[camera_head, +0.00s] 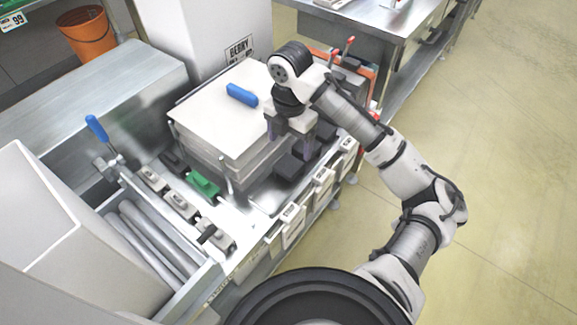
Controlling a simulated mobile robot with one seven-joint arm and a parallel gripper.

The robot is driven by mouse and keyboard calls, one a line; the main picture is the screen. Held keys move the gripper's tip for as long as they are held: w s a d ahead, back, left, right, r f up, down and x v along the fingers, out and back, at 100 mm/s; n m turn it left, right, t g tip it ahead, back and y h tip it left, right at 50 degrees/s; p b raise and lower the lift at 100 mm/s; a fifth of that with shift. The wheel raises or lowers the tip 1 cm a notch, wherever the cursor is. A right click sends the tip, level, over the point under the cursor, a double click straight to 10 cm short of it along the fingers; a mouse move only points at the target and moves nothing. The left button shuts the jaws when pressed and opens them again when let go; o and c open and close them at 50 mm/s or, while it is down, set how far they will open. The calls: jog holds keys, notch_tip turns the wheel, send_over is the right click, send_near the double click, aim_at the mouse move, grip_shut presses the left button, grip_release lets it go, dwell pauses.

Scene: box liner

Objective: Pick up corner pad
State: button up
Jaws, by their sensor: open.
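Several dark, block-like pieces (289,167) lie on the metal worktop to the right of the white stack; they may be the corner pads, but I cannot tell for certain. My gripper (288,143) points down just above and behind these dark pieces, with its fingers apart and nothing visible between them. My arm reaches in from the lower right. The small gap between the fingertips and the dark pieces is hard to judge, and my gripper hides part of the area behind it.
A stack of white sheets (215,112) with a blue-handled item (242,95) on top stands left of my gripper. A green block (204,183) and a blue-handled clamp (97,128) are further left. Small labelled bins (291,223) line the front edge. The floor at right is clear.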

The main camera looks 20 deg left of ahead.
aim_at(289, 164)
notch_tip(289, 164, down, 10)
jog(key=shift+r+p, duration=0.1)
jog(key=shift+p, duration=0.3)
jog(key=c, duration=1.1)
jog(key=shift+o, duration=0.2)
